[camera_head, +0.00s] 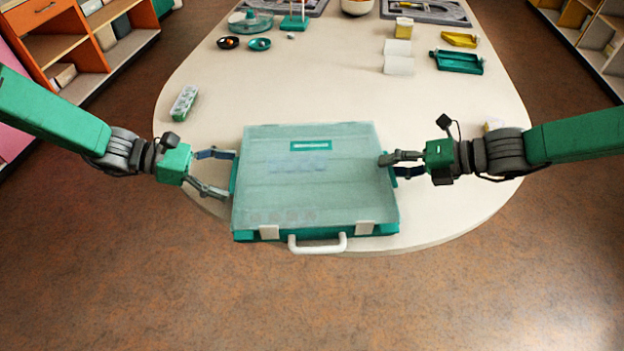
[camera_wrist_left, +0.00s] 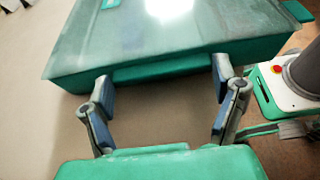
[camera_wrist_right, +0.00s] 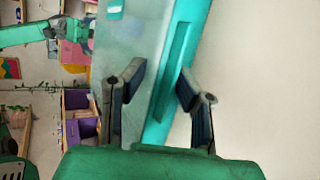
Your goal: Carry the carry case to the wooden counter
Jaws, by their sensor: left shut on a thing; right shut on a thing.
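The carry case (camera_head: 315,190) is teal with a clear lid and a white front handle (camera_head: 317,244). It is closed and lies flat at the near end of the pale table, its front reaching the table's edge. I cannot tell whether it is resting or slightly raised. My left gripper (camera_head: 224,172) is shut on the case's left side grip; the left wrist view shows its fingers (camera_wrist_left: 162,98) at the case's side (camera_wrist_left: 200,62). My right gripper (camera_head: 396,166) is shut on the right side, one finger over the lid; the right wrist view shows its fingers (camera_wrist_right: 160,90) astride that edge.
Orange shelving (camera_head: 55,47) stands at far left. Brown floor is open in front.

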